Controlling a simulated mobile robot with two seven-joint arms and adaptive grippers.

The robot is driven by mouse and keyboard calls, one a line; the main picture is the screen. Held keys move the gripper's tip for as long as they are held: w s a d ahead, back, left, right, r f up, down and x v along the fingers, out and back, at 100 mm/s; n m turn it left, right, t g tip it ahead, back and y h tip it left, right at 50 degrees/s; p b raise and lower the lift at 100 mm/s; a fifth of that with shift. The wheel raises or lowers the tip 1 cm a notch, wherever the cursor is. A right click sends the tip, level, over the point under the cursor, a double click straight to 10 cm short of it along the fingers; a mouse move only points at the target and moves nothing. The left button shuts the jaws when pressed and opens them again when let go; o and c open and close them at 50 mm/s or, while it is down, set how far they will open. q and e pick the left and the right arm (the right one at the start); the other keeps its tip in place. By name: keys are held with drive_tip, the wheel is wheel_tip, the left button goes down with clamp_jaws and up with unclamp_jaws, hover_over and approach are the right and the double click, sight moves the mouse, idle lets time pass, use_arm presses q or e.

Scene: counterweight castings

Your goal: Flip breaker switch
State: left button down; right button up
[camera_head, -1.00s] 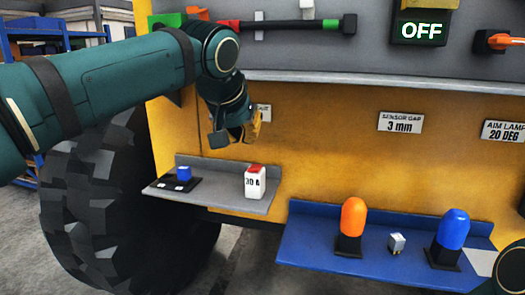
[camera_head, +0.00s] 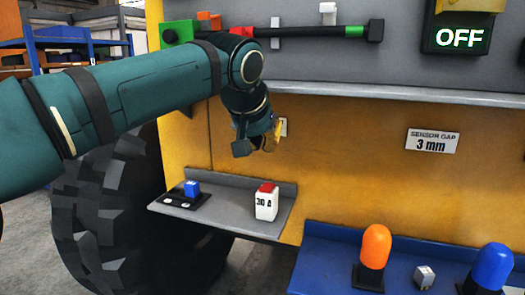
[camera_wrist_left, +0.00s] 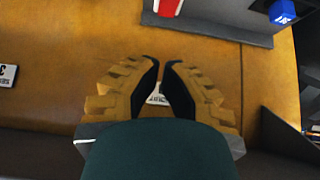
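A lit OFF sign (camera_head: 461,38) sits in a dark box at the upper right, with a yellow part (camera_head: 484,5) above it cut by the frame. A white block (camera_head: 266,205) with a red top, marked 30 A, stands upright on the small grey shelf (camera_head: 225,213). I cannot tell which of these is the breaker switch. My left gripper (camera_head: 273,138) is in front of the yellow panel, above and apart from the 30 A block. In the left wrist view its fingers (camera_wrist_left: 161,62) nearly meet at the tips, with nothing held. My right gripper is out of view.
A blue block (camera_head: 192,188) on a black base shares the grey shelf. A blue shelf (camera_head: 325,235) holds an orange lamp (camera_head: 375,246), a small grey cube (camera_head: 424,276) and a blue lamp (camera_head: 492,267). A black bar hangs above my gripper.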

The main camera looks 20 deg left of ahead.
use_arm(q)
drive_tip(key=b, duration=0.1)
hover_over(270, 187)
drive_tip(key=f, duration=0.6)
drive_tip(key=shift+s+f, duration=0.2)
drive_tip(key=shift+f, duration=0.2)
drive_tip(key=shift+s+a+f+b, duration=0.1)
drive_tip(key=shift+s+f+b, duration=0.1)
drive_tip(key=shift+f, duration=0.4)
drive_tip(key=shift+s+f+b, duration=0.1)
drive_tip(key=shift+f+b, duration=0.05)
drive_tip(key=shift+f, duration=0.95)
drive_tip(key=shift+s, duration=0.1)
drive_tip(key=f+t+b, duration=0.1)
drive_tip(key=b, duration=0.3)
drive_tip(key=shift+s+f, duration=0.15)
drive_tip(key=shift+f, duration=0.05)
drive_tip(key=shift+b, duration=0.35)
drive_tip(key=shift+r, duration=0.3)
drive_tip(key=shift+p, duration=0.35)
drive_tip(key=shift+w+r+p, duration=0.3)
drive_tip(key=shift+w+p, duration=0.25)
drive_tip(key=shift+w, duration=0.2)
